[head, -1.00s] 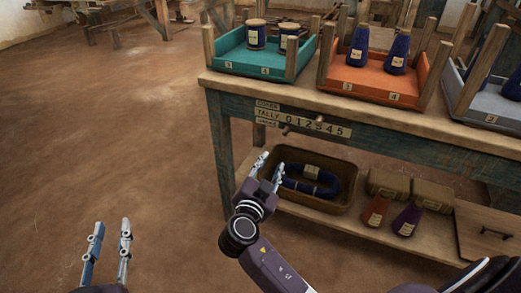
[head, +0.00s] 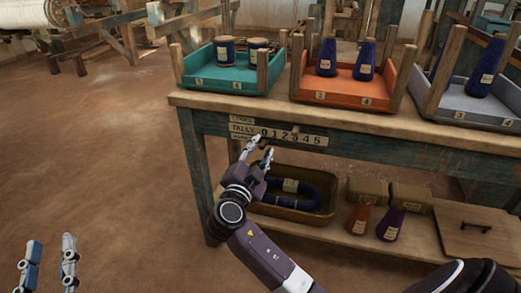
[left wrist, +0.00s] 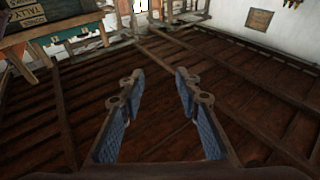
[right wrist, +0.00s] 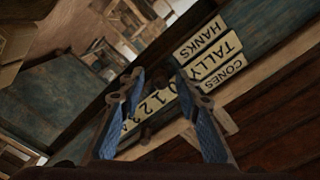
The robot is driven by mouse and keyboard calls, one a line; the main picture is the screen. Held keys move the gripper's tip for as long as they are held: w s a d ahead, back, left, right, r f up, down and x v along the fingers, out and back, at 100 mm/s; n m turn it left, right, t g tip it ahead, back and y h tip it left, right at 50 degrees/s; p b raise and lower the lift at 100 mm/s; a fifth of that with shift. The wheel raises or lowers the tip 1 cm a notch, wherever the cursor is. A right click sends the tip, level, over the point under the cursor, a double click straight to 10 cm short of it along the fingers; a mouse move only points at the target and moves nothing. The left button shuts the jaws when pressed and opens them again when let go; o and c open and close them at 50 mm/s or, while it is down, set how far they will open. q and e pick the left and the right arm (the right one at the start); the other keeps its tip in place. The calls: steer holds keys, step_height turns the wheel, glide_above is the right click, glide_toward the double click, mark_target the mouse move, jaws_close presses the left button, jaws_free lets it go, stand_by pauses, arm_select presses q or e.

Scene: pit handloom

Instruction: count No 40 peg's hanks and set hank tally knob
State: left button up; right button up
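The tally strip (head: 285,135) with numbers 0 to 5 is on the front rail of the bench, beside small CONES, TALLY and HANKS plates (head: 242,128). These plates (right wrist: 210,55) are large in the right wrist view, where the number strip (right wrist: 150,112) is partly hidden by a finger. My right gripper (head: 258,149) is open and empty just below the strip. My left gripper (head: 51,242) is open and empty, low at the left, away from the bench. A dark blue hank (head: 310,192) lies in a basket on the lower shelf. I cannot make out a No 40 peg.
On the bench stand a teal tray (head: 205,82) with labelled spools, an orange tray (head: 325,90) with blue cones and a grey tray (head: 487,115). The lower shelf holds the basket (head: 262,209), two cones, boxes and a lidded board (head: 475,232). The floor at left is clear.

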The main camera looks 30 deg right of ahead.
steer(key=shift+c, duration=0.2)
jaws_close()
steer(key=shift+s, duration=0.1)
